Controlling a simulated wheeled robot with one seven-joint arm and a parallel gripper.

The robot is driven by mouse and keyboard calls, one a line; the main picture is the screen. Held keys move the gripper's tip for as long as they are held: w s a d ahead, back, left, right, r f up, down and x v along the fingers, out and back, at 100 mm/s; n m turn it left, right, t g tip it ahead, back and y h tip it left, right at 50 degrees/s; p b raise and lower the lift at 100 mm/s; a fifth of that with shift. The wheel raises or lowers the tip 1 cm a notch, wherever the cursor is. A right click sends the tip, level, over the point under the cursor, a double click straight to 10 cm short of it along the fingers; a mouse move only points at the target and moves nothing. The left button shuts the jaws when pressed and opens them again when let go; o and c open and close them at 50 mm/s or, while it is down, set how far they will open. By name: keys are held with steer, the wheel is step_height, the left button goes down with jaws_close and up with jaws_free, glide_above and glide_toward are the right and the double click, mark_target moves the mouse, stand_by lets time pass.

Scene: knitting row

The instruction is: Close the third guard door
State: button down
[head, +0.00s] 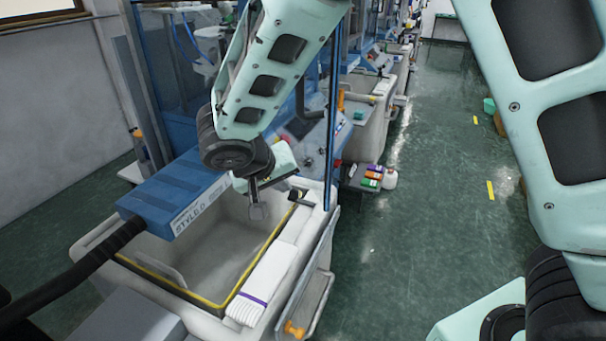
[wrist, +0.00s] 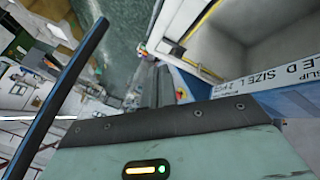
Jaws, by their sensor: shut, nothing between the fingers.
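A guard door (head: 333,120) with a blue frame and a clear pane stands open at the near machine, seen almost edge-on in the head view. A dark blue bar (wrist: 62,90), likely its frame edge, crosses the left of the wrist view. I cannot tell from the frames which door in the row is the third. My gripper (head: 258,211) is shut and empty. It hangs over the grey bin, left of the door edge and apart from it. My arm hides part of the machine behind.
The grey bin (head: 119,256) has a yellow-lined rim, with white folded socks (head: 262,285) on its right edge. Coloured boxes (head: 372,176) and a white bottle (head: 390,179) stand right of the door.

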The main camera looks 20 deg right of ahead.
steer(key=d+p, duration=0.1)
steer(key=d+f+p, duration=0.1)
steer(key=d, duration=0.3)
steer(key=shift+w+d+f+p, duration=0.1)
steer(key=shift+w+f+p, duration=0.3)
steer(key=shift+d, duration=0.1)
